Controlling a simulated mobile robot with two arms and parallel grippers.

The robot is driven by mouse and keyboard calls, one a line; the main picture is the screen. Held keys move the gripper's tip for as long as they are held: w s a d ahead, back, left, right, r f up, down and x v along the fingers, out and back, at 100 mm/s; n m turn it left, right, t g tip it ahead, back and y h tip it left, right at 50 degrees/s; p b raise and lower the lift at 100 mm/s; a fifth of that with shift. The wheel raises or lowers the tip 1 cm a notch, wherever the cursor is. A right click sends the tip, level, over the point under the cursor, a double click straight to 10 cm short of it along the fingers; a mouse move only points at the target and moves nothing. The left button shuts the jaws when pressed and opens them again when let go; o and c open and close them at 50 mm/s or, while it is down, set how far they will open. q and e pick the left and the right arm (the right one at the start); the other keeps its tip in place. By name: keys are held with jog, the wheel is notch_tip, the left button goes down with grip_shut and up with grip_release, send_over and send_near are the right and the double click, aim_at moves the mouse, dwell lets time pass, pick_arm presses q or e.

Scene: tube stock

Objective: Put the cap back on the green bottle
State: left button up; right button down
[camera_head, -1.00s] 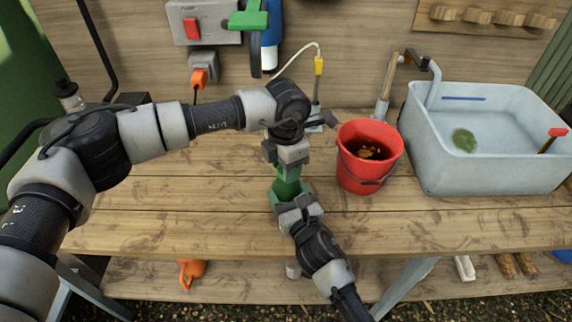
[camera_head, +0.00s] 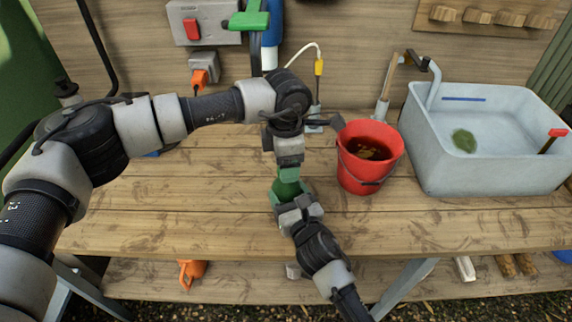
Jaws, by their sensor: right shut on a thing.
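The green bottle (camera_head: 287,188) stands above the wooden workbench, near its middle. My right gripper (camera_head: 291,197) reaches in from the front and is shut on the bottle's body, with a fingertip on either side. My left gripper (camera_head: 289,174) points down right over the bottle's top, in line with it. Its fingers cover the bottle's neck, so I cannot see whether they are open or shut. The cap is not visible; the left fingers may hide it.
A red bucket (camera_head: 352,174) with dark contents stands close right of the grippers. A pale grey sink (camera_head: 470,178) is farther right. A power socket with an orange plug (camera_head: 199,78) is on the back wall. The workbench (camera_head: 150,215) is clear at front left.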

pick_arm(q)
notch_tip(320, 180, up, 6)
jog(key=shift+f, duration=0.15)
pick_arm(e)
jog(key=shift+c, duration=0.6)
grip_release()
pick_arm(q)
jog(key=shift+f+b, duration=0.6)
pick_arm(e)
jog(key=v, duration=1)
jog(key=shift+s+d, duration=0.2)
jog(key=shift+s, duration=0.15)
jog(key=shift+f, duration=0.1)
